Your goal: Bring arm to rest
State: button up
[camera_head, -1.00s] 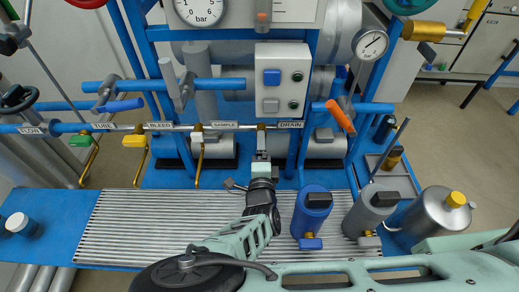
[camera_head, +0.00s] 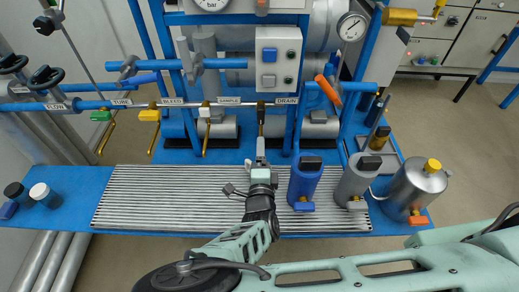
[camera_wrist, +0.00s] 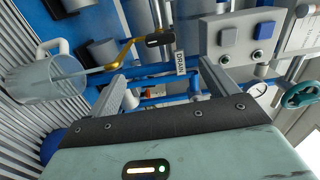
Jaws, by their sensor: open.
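My gripper (camera_head: 260,150) is over the slatted grate in front of the drain tap (camera_head: 261,108), with its fingers apart from the tap. In the wrist view my gripper (camera_wrist: 162,80) is open and nothing is between its two fingers. The DRAIN label (camera_wrist: 180,62) and the black-ended tap lever (camera_wrist: 160,40) show beyond the fingers. A clear jug (camera_wrist: 45,85) with a pale handle stands at the left of the wrist view. I cannot make it out in the head view. My arm reaches in from the lower right.
Blue (camera_head: 305,183), grey (camera_head: 355,183) and metal (camera_head: 415,190) containers stand right of my gripper. The grate (camera_head: 150,200) is clear on the left; small jars (camera_head: 42,193) stand at its far left. Other taps line the pipe, and a grey switch box (camera_head: 278,58) is above the drain.

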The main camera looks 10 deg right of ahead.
jog(key=s+d+r+m+g+h+b, duration=0.15)
jog(key=s+d+m+g+h, duration=0.35)
jog(key=m, duration=0.6)
jog(key=s+d+r+m+g+h, duration=0.35)
jog(key=d+m+g, duration=0.3)
jog(key=m, duration=0.45)
jog(key=s+a+r+m+g+y+b, duration=0.2)
jog(key=s+r+m+g+y, duration=0.4)
jog(key=m, duration=1.7)
jog(key=s+r+y, duration=0.5)
jog(key=s+r, duration=0.4)
jog(key=r, duration=0.2)
jog(key=shift+s+a, duration=0.2)
